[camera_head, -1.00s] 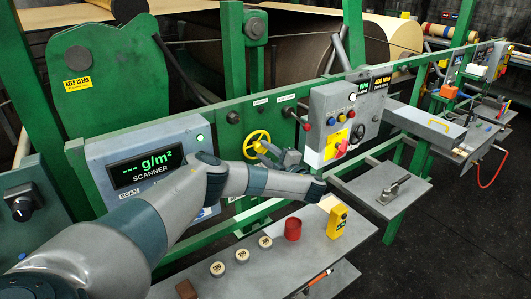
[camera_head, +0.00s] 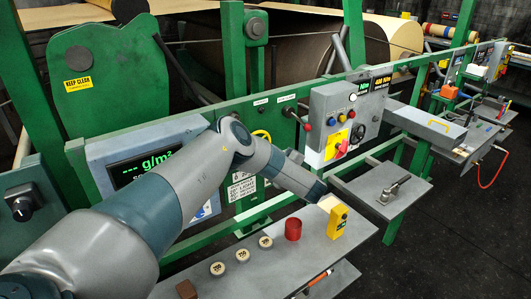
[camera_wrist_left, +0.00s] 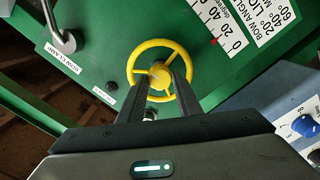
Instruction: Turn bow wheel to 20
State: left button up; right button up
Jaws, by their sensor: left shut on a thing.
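The yellow bow wheel (camera_wrist_left: 148,51) is on a green panel in the left wrist view. My left gripper (camera_wrist_left: 160,84) has its two dark fingers in the wheel, on either side of its hub and spoke, and is shut on it. A white angle scale (camera_wrist_left: 225,25) with 0, 20 and 40 is at the upper right. Its red pointer (camera_wrist_left: 214,41) sits low on the scale, around 20; the exact reading is too small to tell. In the head view only the top of the wheel (camera_head: 262,133) shows above my left arm, which hides the gripper. My right gripper is not in view.
A bow clamp lever (camera_wrist_left: 62,42) is at upper left in the wrist view, and a blue knob (camera_wrist_left: 302,124) at right. In the head view, a grey shelf (camera_head: 290,270) holds a red cup (camera_head: 293,229), a yellow device (camera_head: 338,222) and several round discs.

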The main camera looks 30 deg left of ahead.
pick_arm(q)
jog(key=shift+f, duration=0.1)
jog(key=o, duration=1)
jog(key=shift+o, duration=0.2)
jog(key=b+v, duration=0.5)
jog(key=v, duration=1.2)
jog(key=shift+d, duration=0.2)
jog(key=shift+s+f, duration=0.1)
jog(key=shift+f, duration=0.05)
